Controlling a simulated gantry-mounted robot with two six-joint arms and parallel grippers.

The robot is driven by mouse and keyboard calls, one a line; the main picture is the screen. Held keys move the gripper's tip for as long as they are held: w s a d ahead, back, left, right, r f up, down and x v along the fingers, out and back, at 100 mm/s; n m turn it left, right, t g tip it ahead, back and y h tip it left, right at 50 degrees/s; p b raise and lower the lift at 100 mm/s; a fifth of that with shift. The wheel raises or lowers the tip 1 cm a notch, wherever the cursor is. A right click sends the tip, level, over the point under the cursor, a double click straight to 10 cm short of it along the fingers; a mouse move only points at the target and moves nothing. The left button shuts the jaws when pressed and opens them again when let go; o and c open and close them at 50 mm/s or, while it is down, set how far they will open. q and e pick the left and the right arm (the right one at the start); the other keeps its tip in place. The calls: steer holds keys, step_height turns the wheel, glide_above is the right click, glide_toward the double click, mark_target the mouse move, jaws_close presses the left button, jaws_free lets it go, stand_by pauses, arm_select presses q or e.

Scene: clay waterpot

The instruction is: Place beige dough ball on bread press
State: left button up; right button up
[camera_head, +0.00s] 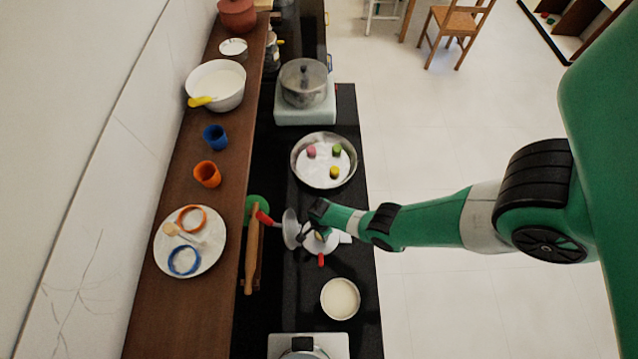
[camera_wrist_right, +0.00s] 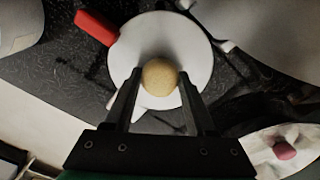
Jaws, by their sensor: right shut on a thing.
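My right gripper (camera_head: 314,232) is over the bread press in the head view. In the right wrist view, its two fingers (camera_wrist_right: 158,90) are shut on the beige dough ball (camera_wrist_right: 158,76), one on each side. The ball appears in front of the press's pale round plate (camera_wrist_right: 190,45), which has a red handle (camera_wrist_right: 95,27); I cannot tell whether it touches the plate. In the head view the press stands open, its silver lid (camera_head: 291,228) raised and its lower plate (camera_head: 320,246) partly under my gripper. The ball is hidden there. My left gripper is not in view.
A steel pan (camera_head: 325,185) with pink, green and yellow dough balls lies beyond my gripper. A round bowl (camera_head: 340,299) sits on the near side. A rolling pin (camera_head: 251,255) lies left of the press. A pot (camera_head: 303,84) stands farther back.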

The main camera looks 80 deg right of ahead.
steer(key=shift+f, duration=0.25)
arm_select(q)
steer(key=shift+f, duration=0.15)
arm_select(e)
steer(key=o, duration=1.2)
steer(key=shift+r, duration=0.1)
